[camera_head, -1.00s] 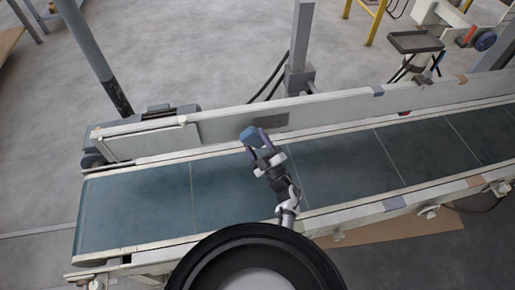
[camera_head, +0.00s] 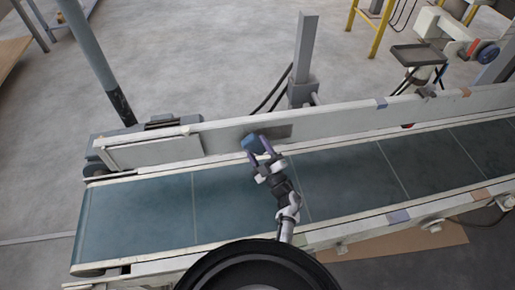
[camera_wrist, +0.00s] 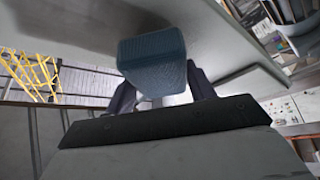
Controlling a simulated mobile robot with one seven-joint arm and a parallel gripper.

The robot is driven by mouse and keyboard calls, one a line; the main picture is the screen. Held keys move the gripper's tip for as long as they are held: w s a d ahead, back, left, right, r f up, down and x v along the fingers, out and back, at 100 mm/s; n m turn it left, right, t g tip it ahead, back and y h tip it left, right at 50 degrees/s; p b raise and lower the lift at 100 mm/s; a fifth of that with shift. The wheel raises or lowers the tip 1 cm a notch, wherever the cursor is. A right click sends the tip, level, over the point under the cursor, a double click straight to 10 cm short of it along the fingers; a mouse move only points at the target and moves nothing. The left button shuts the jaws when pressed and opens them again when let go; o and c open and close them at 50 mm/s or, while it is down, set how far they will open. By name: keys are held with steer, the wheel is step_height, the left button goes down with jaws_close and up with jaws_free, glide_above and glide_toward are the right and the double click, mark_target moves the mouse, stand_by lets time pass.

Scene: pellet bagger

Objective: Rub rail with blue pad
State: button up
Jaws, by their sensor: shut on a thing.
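My gripper (camera_head: 259,151) is shut on a blue pad (camera_head: 252,142) and holds it up at the inner face of the far rail (camera_head: 350,119). The rail is a long, pale grey board along the conveyor's far side. A dark grey smudged patch (camera_head: 275,132) shows on it, just right of and behind the pad. In the wrist view the pad (camera_wrist: 152,62) sits between the fingers, its far end close to the grey rail face (camera_wrist: 75,25). I cannot tell whether pad and rail touch. The pad hides part of the rail.
The blue-green conveyor belt (camera_head: 140,210) lies empty below my arm. The near edge rail (camera_head: 350,222) runs between my body and the belt. A grey upright post (camera_head: 305,60) and a slanted pole (camera_head: 90,62) stand behind the far rail.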

mark_target(289, 128)
steer(key=shift+w+a+b, duration=0.2)
steer(key=shift+w+b, duration=0.25)
steer(key=shift+w, duration=0.45)
steer(key=shift+d, duration=0.1)
steer(key=shift+w+d+b, duration=0.15)
steer(key=shift+d+b, duration=0.1)
steer(key=shift+d, duration=0.6)
steer(key=shift+w+d+b, duration=0.1)
steer(key=shift+d+b, duration=0.15)
steer(key=shift+d, duration=0.55)
steer(key=shift+w+d+b, duration=0.25)
steer(key=shift+d+b, duration=0.1)
steer(key=shift+d, duration=0.5)
steer(key=shift+w+d+b, duration=0.2)
steer(key=shift+d+b, duration=0.15)
steer(key=shift+d, duration=0.45)
steer(key=shift+w+d+b, duration=0.15)
steer(key=shift+d+b, duration=0.2)
steer(key=shift+d, duration=0.5)
steer(key=shift+w+d+b, duration=0.1)
steer(key=shift+d+b, duration=0.25)
steer(key=shift+d, duration=0.5)
steer(key=shift+w+d+f+b, duration=0.1)
steer(key=shift+w+d+b, duration=0.2)
steer(key=shift+d, duration=0.35)
steer(key=shift+w+d+b, duration=0.1)
steer(key=shift+d+b, duration=0.3)
steer(key=shift+d, duration=0.65)
steer(key=shift+a, duration=0.1)
